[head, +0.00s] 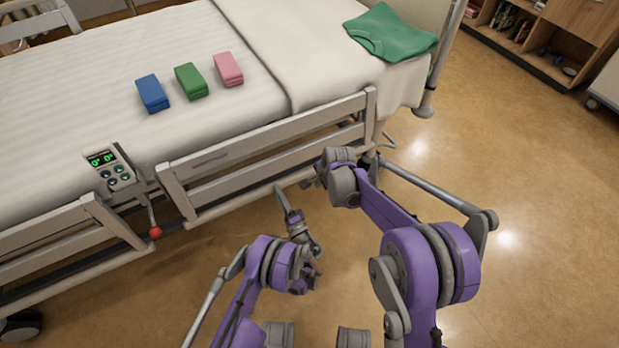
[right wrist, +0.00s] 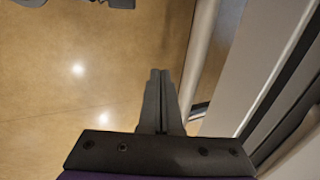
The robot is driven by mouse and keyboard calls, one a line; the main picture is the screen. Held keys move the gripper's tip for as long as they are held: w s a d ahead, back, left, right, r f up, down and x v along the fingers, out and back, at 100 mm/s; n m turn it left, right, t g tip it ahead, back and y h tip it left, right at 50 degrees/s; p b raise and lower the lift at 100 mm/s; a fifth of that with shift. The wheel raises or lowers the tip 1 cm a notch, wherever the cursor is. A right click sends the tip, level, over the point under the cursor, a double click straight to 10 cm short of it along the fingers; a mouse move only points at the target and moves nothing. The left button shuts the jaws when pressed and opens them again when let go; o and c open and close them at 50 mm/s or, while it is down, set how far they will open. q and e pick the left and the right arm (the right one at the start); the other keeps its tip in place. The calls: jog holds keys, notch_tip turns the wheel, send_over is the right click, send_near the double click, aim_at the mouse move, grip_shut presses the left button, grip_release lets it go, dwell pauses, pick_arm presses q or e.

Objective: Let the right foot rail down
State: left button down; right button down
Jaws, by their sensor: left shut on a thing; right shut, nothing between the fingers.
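The foot rail (head: 265,160) is a beige barred frame along the bed's near side, and it stands raised. My left gripper (head: 281,192) is at the lower bar of this rail, near its middle. Its fingers are shut there, apparently on that bar; the exact contact is too small to see. My right gripper (head: 308,184) is beside the rail's right half, partly hidden behind its own wrist. In the right wrist view its fingers (right wrist: 158,100) are shut and empty, with pale rail or bed-frame bars close on the right. A lever with a red knob (head: 155,232) hangs at the rail's left end.
A control panel (head: 110,167) with a green display sits left of the rail. Another rail (head: 70,235) is further left. Blue (head: 152,94), green (head: 191,81) and pink (head: 228,69) folded pieces and a green garment (head: 390,33) lie on the bed. The floor (head: 540,200) at right is clear.

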pick_arm(q)
jog(key=shift+f, duration=0.25)
pick_arm(e)
jog(key=w+a+f, duration=0.3)
jog(key=w+f, duration=0.2)
jog(key=shift+a, duration=0.15)
pick_arm(q)
jog(key=shift+w, duration=0.1)
pick_arm(e)
jog(key=shift+w+a+f+t, duration=0.25)
jog(key=shift+w+a+t, duration=0.1)
jog(key=shift+w, duration=0.25)
pick_arm(q)
jog(key=shift+c, duration=2.2)
grip_release()
